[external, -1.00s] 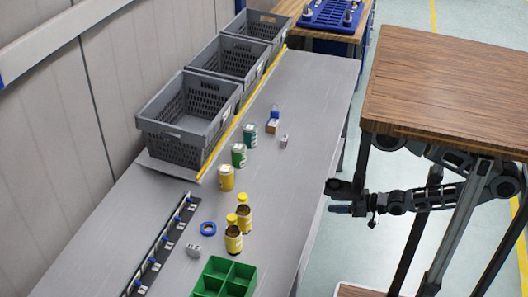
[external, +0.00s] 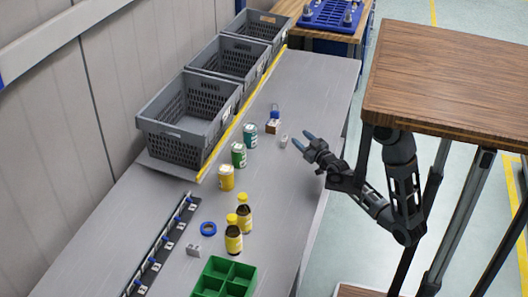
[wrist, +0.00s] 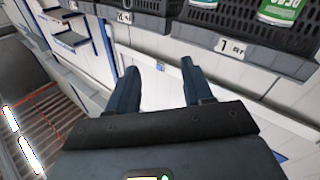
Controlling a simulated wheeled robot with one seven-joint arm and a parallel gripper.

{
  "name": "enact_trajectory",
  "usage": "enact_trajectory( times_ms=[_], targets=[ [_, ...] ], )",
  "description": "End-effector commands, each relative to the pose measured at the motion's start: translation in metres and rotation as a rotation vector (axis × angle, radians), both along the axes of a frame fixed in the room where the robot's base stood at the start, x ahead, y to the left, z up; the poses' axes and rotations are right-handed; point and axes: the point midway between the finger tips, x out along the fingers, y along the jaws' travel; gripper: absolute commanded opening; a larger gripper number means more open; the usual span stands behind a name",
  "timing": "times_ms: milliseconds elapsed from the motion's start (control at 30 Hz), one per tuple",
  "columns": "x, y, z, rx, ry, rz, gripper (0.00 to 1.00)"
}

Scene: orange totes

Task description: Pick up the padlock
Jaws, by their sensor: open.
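A small upright object with a brown body and a blue top, which looks like the padlock (external: 272,127), stands on the grey table right of the teal can in the external view. It is too small to be sure. A small pale grey object (external: 283,141) lies just in front of it. The padlock is not visible there.
Teal (external: 250,135), green (external: 239,155) and yellow (external: 226,178) cans stand left of my gripper. Two yellow-capped bottles (external: 233,238), a blue tape ring (external: 209,228) and a green divided tray (external: 226,278) are nearer. Grey crates (external: 170,143) line the back. The table's far end is clear.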

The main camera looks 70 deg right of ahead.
Motion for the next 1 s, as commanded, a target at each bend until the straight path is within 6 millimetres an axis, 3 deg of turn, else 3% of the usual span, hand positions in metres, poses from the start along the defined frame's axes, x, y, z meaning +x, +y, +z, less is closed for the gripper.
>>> enact_trajectory(
  times_ms=[33, 333, 600, 833, 1000],
  targets=[
    [0.011, -0.016, 0.0, 0.024, -0.004, -0.019, 0.51],
    [0.071, -0.095, -0.001, 0.154, -0.008, -0.05, 0.51],
    [0.124, -0.174, 0.037, 0.234, -0.043, 0.001, 0.51],
    [0.141, -0.201, 0.059, 0.247, -0.06, 0.042, 0.51],
    [0.142, -0.203, 0.037, 0.25, -0.061, 0.045, 0.51]
  ],
)
